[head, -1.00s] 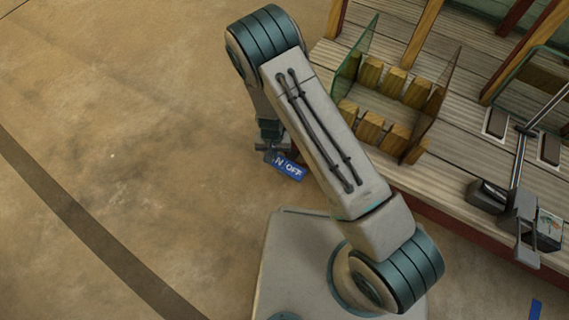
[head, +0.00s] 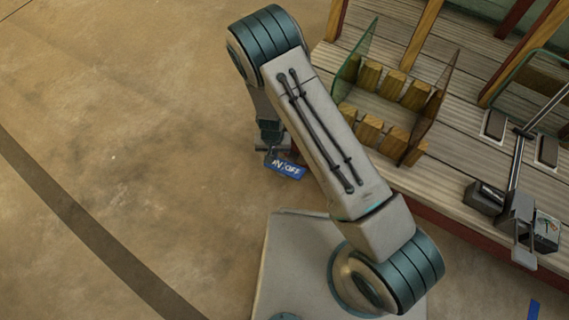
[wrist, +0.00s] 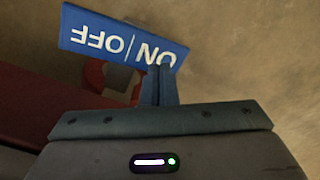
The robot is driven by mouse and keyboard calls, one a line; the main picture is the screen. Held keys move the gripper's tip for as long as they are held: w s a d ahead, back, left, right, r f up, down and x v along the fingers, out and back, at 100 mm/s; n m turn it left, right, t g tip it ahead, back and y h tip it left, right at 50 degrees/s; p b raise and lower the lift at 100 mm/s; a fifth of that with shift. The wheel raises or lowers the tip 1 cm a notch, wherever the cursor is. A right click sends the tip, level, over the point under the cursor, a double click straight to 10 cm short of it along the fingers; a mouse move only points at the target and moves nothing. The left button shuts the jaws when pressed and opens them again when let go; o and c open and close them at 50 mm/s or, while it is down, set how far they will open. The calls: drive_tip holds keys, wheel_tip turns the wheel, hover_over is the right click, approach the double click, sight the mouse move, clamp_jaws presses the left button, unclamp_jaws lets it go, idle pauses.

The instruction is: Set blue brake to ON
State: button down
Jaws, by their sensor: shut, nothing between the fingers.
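The blue brake's plate (head: 286,168), lettered ON and OFF in white, shows below my gripper beside the platform's edge. In the wrist view the blue plate (wrist: 105,36) appears upside down and slightly tilted, with a red and grey piece (wrist: 118,77) partly behind it. My gripper (wrist: 160,70) is shut and empty. Its fingertips overlap the plate's lower edge at the ON end in the wrist view; I cannot tell if they touch. In the head view my gripper (head: 270,148) is partly hidden, and the brake's lever position cannot be made out.
A wooden platform (head: 450,195) with a dark red edge lies to the right, carrying wooden blocks (head: 369,131) between glass panels. The brown floor at left is clear.

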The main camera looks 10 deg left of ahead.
drive_tip(key=shift+r+p, duration=1.8)
drive_tip(key=shift+r, duration=0.8)
drive_tip(key=w+d+r+y+p, duration=0.1)
drive_tip(key=d+r+p, duration=0.3)
drive_tip(key=r, duration=1)
drive_tip(key=d+r+p, duration=0.2)
drive_tip(key=r+p, duration=0.5)
drive_tip(key=r, duration=0.6)
drive_tip(key=w+d+r+y+p, duration=0.1)
drive_tip(key=d+r+p, duration=0.3)
drive_tip(key=r, duration=1)
drive_tip(key=s+d+r+t+p, duration=0.1)
drive_tip(key=s+d+r+p, duration=0.4)
drive_tip(key=r, duration=0.6)
drive_tip(key=s+d+r+m+t+h+p, duration=0.1)
drive_tip(key=s+d+r+p, duration=0.4)
drive_tip(key=r, duration=0.6)
drive_tip(key=s+d+r+h+p, duration=0.1)
drive_tip(key=s+d+r+p, duration=0.4)
drive_tip(key=r+p, duration=0.4)
wheel_tip(320, 180, up, 3)
drive_tip(key=shift+s+d+f+m+t, duration=0.1)
drive_tip(key=shift+s+d+m+t, duration=0.05)
drive_tip(key=shift+d+m+t, duration=0.3)
drive_tip(key=shift+d, duration=0.1)
